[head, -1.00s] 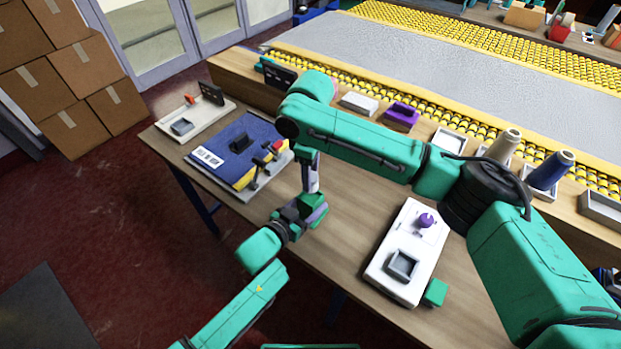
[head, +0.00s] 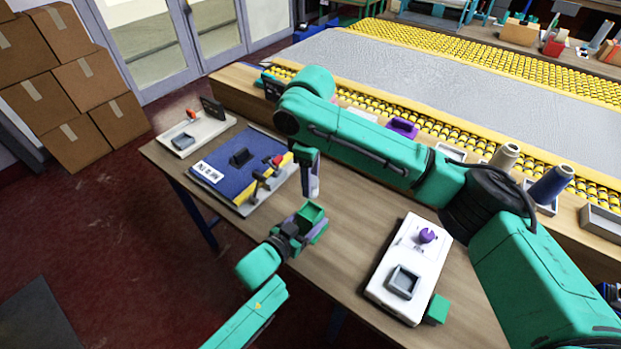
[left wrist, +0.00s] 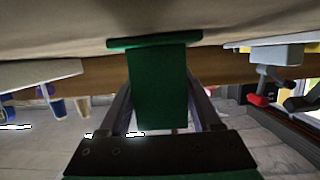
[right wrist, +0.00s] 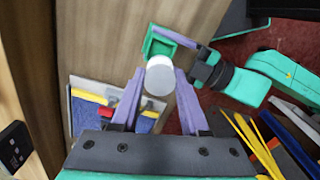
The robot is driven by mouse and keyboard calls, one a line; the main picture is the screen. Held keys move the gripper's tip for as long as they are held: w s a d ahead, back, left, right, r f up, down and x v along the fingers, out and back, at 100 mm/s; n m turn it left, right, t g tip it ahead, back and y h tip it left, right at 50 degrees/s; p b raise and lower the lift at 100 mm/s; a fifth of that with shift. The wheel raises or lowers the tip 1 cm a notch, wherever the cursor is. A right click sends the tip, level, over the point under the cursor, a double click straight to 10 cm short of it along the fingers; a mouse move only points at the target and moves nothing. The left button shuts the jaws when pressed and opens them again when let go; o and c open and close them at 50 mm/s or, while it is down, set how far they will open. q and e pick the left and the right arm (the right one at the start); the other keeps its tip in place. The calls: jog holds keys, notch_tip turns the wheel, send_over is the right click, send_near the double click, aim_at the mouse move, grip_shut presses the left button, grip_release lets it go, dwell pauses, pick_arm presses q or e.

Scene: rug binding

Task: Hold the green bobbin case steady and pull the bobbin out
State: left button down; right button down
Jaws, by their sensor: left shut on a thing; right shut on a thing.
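The green bobbin case (head: 312,213) is held above the table's front edge by my left gripper (head: 298,229), which is shut on it. Its open top faces up in the head view. In the left wrist view the green case (left wrist: 157,88) sits between the fingers. My right gripper (head: 309,190) is above the case, pointing down. In the right wrist view the right gripper (right wrist: 158,95) is shut on the white round bobbin (right wrist: 159,77). The bobbin overlaps part of the open case (right wrist: 165,43) there; in the head view the gripper is apart from the case.
A blue folded piece with a label (head: 236,165) lies on the left of the wooden table (head: 345,215). A white device (head: 415,255) with a purple knob stands at right. Cones of thread (head: 549,184) stand behind. Clear tabletop lies between.

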pick_arm(q)
grip_release()
jog(key=v, duration=1.2)
